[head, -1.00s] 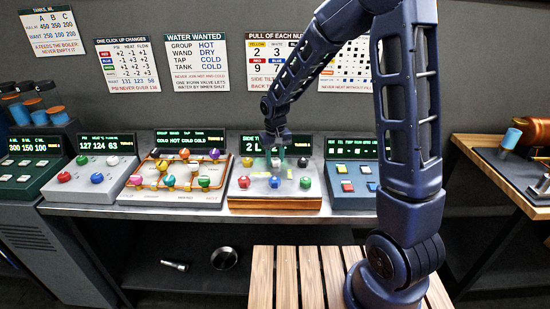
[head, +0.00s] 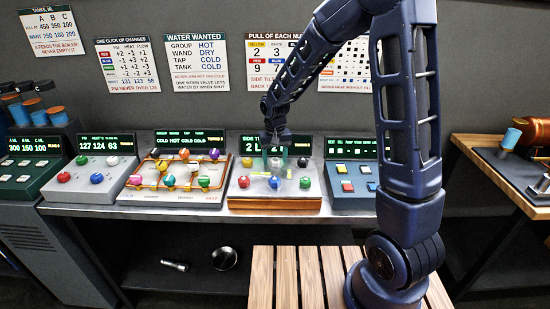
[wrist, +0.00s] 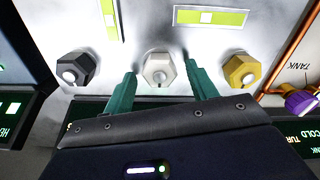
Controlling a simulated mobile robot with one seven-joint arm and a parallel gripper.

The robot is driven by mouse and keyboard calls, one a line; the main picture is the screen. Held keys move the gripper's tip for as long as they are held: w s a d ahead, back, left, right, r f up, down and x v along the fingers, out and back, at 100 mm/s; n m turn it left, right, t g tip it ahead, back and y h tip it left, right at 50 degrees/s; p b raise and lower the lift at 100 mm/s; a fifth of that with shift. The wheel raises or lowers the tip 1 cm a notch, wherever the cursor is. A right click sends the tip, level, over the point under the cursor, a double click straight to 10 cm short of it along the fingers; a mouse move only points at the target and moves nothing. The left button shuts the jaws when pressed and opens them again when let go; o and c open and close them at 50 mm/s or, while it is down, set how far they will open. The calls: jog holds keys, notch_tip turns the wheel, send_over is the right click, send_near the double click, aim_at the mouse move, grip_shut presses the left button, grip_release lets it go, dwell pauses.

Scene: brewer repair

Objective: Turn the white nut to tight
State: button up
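In the wrist view the white nut (wrist: 158,70) is a pale hexagon with a round centre stud, on a light grey panel. My gripper (wrist: 160,72) is open, with one teal finger on each side of the nut. A gap shows between each finger and the nut, so nothing is gripped. I cannot tell how far down the fingers reach. A black nut (wrist: 75,68) is to the left and a yellow nut (wrist: 242,71) to the right. In the head view my gripper (head: 275,152) is over the upper part of the panel (head: 240,197). It blurs against the display behind.
A green-text display (head: 249,146) stands just behind the nuts. A copper pipe (wrist: 292,45) and a purple knob (wrist: 300,101) are at the right of the wrist view. Neighbouring panels with coloured knobs (head: 204,182) and square buttons (head: 347,184) flank this one.

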aim_at(276, 160)
notch_tip(276, 160, up, 11)
dwell(0.8)
jog(key=shift+f, duration=0.1)
jog(key=s+d+r+m+t, duration=0.1)
jog(key=s+d+r, duration=0.35)
jog(key=d, duration=0.45)
jog(key=s+d+r+t, duration=0.1)
jog(key=s+d+r, duration=0.3)
jog(key=d, duration=0.5)
jog(key=s+d+r+m+t, duration=0.1)
jog(key=s+d+r+t, duration=0.1)
jog(key=s+d, duration=0.9)
jog(key=shift+s+d+r+m+t, duration=0.3)
jog(key=shift+s+r+m, duration=0.1)
jog(key=shift+s+r, duration=0.15)
jog(key=shift+w+a, duration=0.1)
jog(key=shift+a, duration=0.05)
